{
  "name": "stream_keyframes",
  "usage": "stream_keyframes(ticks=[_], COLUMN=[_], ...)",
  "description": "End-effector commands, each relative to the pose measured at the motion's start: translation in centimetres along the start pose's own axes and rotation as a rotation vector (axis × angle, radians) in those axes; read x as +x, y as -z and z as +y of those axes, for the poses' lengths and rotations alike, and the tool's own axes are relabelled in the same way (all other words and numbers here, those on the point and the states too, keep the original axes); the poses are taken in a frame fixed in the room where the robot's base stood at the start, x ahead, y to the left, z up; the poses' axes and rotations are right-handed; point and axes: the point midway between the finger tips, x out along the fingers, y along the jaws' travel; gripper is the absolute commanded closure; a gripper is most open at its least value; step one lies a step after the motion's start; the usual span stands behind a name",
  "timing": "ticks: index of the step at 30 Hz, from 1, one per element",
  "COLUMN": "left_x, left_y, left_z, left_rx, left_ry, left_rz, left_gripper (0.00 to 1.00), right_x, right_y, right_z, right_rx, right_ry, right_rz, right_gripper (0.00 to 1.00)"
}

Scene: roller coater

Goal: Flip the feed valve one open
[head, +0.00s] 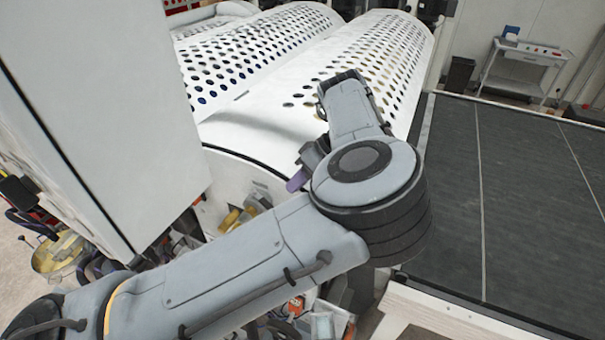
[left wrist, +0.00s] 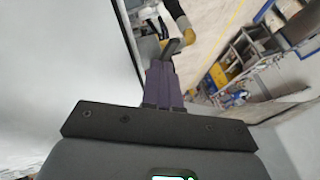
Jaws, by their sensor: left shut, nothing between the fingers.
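My left gripper (head: 298,180) shows as a small purple piece beside my wrist, in front of the white machine's end; its fingertips are mostly hidden there. In the left wrist view the purple fingers (left wrist: 165,75) are together, with nothing seen between them. Yellow parts (head: 231,218) also show below the machine's end in the head view. I cannot tell which part is feed valve one, or its position. My right gripper is not in view.
A tall white cabinet (head: 110,110) stands close on the left. White perforated covers (head: 270,50) lie behind my arm. A dark flat bed (head: 510,190) is on the right. Pipes and a yellow-rimmed bucket (head: 58,255) crowd the lower left. A grey cart (head: 525,65) stands far back.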

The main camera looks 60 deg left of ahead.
Motion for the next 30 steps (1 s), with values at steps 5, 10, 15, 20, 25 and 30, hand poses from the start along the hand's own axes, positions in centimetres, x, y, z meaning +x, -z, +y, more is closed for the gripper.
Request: stream_keyframes(ticks=[5, 10, 15, 20, 25, 30], left_x=[2.7, 4.6, 5.6, 5.8, 5.8, 6.1], left_y=[0.1, 0.1, 0.1, 0.1, 0.1, 0.5], left_z=[-0.2, -0.1, -0.1, 0.0, 0.0, -0.1], left_rx=[-0.003, -0.002, -0.002, -0.002, -0.003, -0.004], left_ry=[0.003, 0.0, -0.001, -0.002, -0.002, -0.001], left_rz=[0.002, 0.0, 0.001, 0.002, 0.002, 0.001], left_gripper=[1.0, 1.0, 1.0, 1.0, 1.0, 1.0], right_x=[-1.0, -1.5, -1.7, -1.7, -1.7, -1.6], right_y=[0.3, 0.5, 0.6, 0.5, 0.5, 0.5], right_z=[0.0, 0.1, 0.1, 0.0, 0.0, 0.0], right_rx=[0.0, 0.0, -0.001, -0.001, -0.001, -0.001], right_ry=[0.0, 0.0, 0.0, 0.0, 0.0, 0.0], right_rz=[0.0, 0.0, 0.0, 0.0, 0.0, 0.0], right_gripper=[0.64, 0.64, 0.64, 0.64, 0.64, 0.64])
